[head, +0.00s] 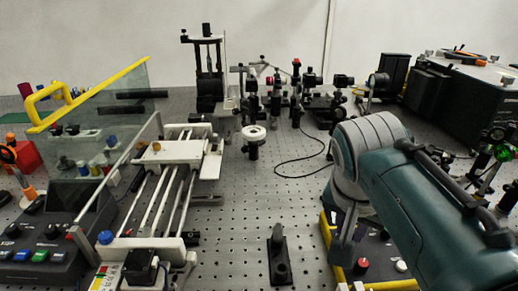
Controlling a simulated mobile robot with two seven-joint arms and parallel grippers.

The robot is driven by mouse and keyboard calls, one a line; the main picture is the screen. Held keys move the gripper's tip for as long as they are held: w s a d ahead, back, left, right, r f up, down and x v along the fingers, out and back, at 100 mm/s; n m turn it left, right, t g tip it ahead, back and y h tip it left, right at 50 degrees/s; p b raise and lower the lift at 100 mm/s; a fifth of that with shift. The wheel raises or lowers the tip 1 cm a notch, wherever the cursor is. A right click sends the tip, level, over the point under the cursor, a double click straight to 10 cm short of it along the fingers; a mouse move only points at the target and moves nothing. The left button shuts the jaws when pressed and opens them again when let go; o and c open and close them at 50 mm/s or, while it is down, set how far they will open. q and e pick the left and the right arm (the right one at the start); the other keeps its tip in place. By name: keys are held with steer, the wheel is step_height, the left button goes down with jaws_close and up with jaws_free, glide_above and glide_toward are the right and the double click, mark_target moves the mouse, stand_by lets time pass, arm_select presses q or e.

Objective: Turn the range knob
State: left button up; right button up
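My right arm comes in from the right and reaches down over a yellow-edged control panel (327,232) at the lower right. The end of my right gripper (343,248) is low at the panel's left part, and the arm hides much of the panel. I cannot tell whether its fingers are open or touching a knob. A red knob (361,266) and a white knob (401,266) show on the panel just right of the gripper. No label is readable, so I cannot tell which control is the range knob. My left gripper is not in view.
A black control box (40,228) with knobs and coloured buttons stands at the left. A white rail stage (165,152) and a clear shield with a yellow handle (90,95) are beside it. Optics posts (296,95) stand at the back. The perforated bench (240,210) is mostly clear mid-front.

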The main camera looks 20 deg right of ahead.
jaws_close()
